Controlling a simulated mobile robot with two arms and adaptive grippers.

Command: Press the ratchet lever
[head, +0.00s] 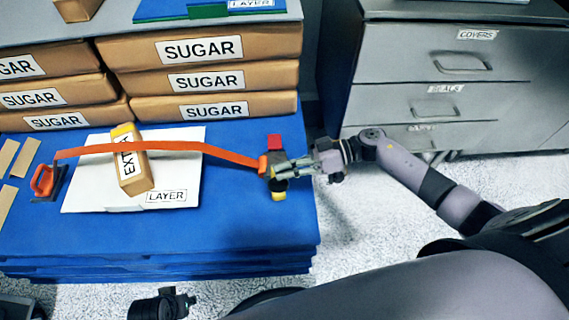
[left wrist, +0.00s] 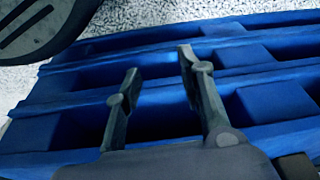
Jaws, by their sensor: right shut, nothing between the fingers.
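The ratchet (head: 265,165) sits at the right end of an orange strap (head: 180,147), near the right edge of the blue pallet (head: 120,225). A red part (head: 275,142) and a yellow part (head: 278,196) show at its two ends; I cannot tell which piece is the lever. My right gripper (head: 284,171) is shut and empty, over the ratchet from the right, hiding part of it; contact is unclear. My left gripper (left wrist: 157,72) is open and empty in the left wrist view, facing the pallet's slatted side.
Stacked SUGAR bags (head: 215,108) stand behind. A grey drawer cabinet (head: 440,90) is at the back right. Speckled floor (head: 350,230) is open right of the pallet.

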